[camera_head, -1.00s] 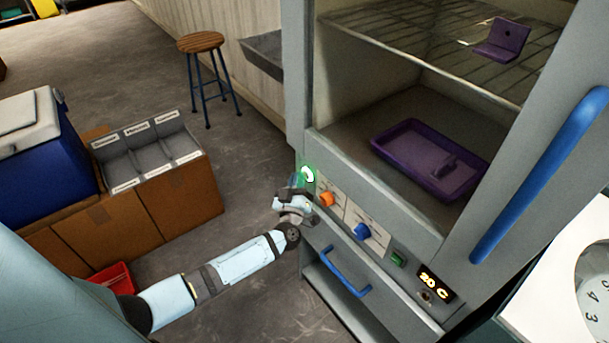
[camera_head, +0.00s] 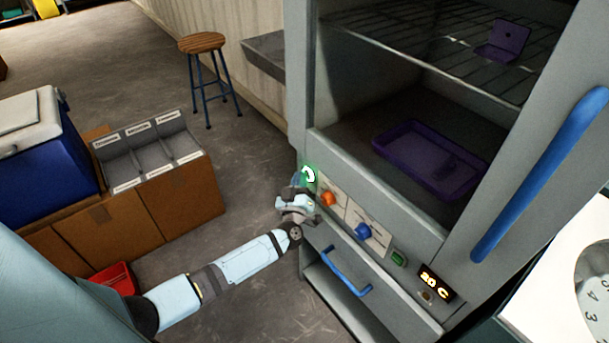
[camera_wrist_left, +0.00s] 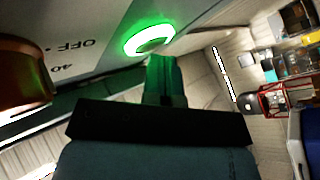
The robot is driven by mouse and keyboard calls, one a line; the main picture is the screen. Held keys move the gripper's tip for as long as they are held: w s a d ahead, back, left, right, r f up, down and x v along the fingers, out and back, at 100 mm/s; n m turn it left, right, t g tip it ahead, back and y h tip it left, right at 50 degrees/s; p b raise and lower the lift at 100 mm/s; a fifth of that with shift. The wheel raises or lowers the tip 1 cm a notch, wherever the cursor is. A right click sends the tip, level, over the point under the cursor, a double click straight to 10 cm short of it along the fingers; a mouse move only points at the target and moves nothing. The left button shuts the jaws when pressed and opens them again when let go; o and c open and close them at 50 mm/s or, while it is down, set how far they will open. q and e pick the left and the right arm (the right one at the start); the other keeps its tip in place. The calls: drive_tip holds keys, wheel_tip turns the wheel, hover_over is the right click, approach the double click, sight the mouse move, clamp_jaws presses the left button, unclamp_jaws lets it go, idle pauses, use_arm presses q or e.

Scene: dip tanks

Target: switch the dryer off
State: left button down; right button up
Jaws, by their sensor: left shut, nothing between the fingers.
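The dryer (camera_head: 300,70) stands at right centre with its front open, its interior dim. At the left end of its control panel is a round button with a green glowing ring (camera_head: 309,175); the ring is lit in the left wrist view (camera_wrist_left: 150,38). My left gripper (camera_head: 301,188) is shut and empty, right at this button. In the wrist view its fingertips (camera_wrist_left: 163,62), tinted green, are just below the ring; I cannot tell whether they touch it. An orange knob (camera_head: 328,199) and a blue knob (camera_head: 363,231) are beside it. The display (camera_head: 435,283) reads 20 C. My right gripper is out of view.
Inside the dryer are a purple tray (camera_head: 395,150) and a purple piece (camera_head: 508,38) on the wire rack. A blue drawer handle (camera_head: 346,271) lies below the panel. A sorter box (camera_head: 150,158) and blue cooler (camera_head: 45,165) stand left; a stool (camera_head: 201,43) is behind.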

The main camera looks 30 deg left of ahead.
use_arm(q)
drive_tip(key=shift+w+r, duration=0.15)
drive_tip(key=shift+r, duration=0.2)
drive_tip(key=shift+p, duration=0.35)
drive_tip(key=shift+f, duration=0.15)
drive_tip(key=s+a+p, duration=0.2)
drive_tip(key=s, duration=0.4)
drive_tip(key=shift+a+f+p, duration=0.2)
drive_tip(key=shift+p, duration=0.15)
